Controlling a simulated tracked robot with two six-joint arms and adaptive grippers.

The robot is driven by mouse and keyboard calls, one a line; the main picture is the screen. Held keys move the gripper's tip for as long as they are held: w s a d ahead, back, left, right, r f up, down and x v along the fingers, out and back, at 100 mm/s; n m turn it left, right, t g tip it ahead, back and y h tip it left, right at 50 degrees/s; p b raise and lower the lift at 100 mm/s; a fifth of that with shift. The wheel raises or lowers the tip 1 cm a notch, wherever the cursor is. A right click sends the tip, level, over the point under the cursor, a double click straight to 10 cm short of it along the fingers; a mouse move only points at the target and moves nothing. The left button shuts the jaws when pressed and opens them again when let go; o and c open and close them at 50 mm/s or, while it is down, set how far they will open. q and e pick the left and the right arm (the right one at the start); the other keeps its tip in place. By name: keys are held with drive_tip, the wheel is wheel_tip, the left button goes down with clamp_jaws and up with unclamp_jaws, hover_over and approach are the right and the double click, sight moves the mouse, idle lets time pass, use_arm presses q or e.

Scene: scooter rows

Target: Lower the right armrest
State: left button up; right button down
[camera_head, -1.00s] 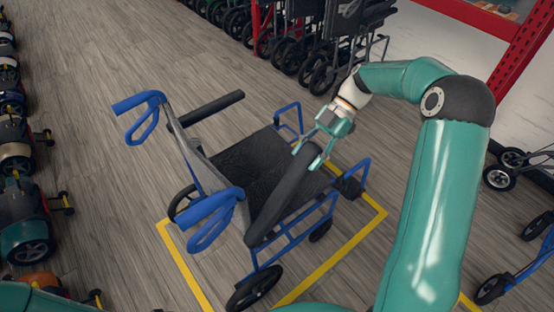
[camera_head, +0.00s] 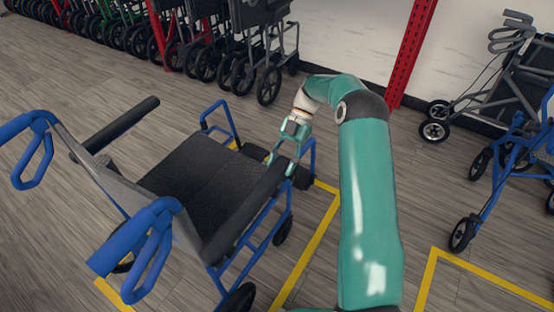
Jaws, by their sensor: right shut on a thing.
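A blue-framed wheelchair (camera_head: 190,190) with a black seat stands on the floor, its blue push handles toward the lower left. Its near black armrest (camera_head: 245,212) lies along the near side of the seat, its front end between my right gripper's fingers. My right gripper (camera_head: 282,168) is shut on that front end. The far armrest (camera_head: 121,125) is a black bar sticking out from the backrest on the other side, apart from the seat. My left gripper is out of view.
A yellow floor line (camera_head: 305,255) runs around the wheelchair. A row of folded wheelchairs (camera_head: 240,50) stands at the back by a red post (camera_head: 411,52). Blue and grey rollators (camera_head: 500,160) stand at the right. Bare floor lies between.

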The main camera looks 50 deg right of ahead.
drive_tip(key=shift+d+f+b, duration=0.1)
drive_tip(key=shift+f+b, duration=0.35)
drive_tip(key=shift+f, duration=0.85)
drive_tip(key=shift+c, duration=2.4)
unclamp_jaws()
drive_tip(key=shift+r, duration=0.1)
drive_tip(key=v, duration=0.7)
drive_tip(key=shift+d+r, duration=0.1)
drive_tip(key=shift+d, duration=0.05)
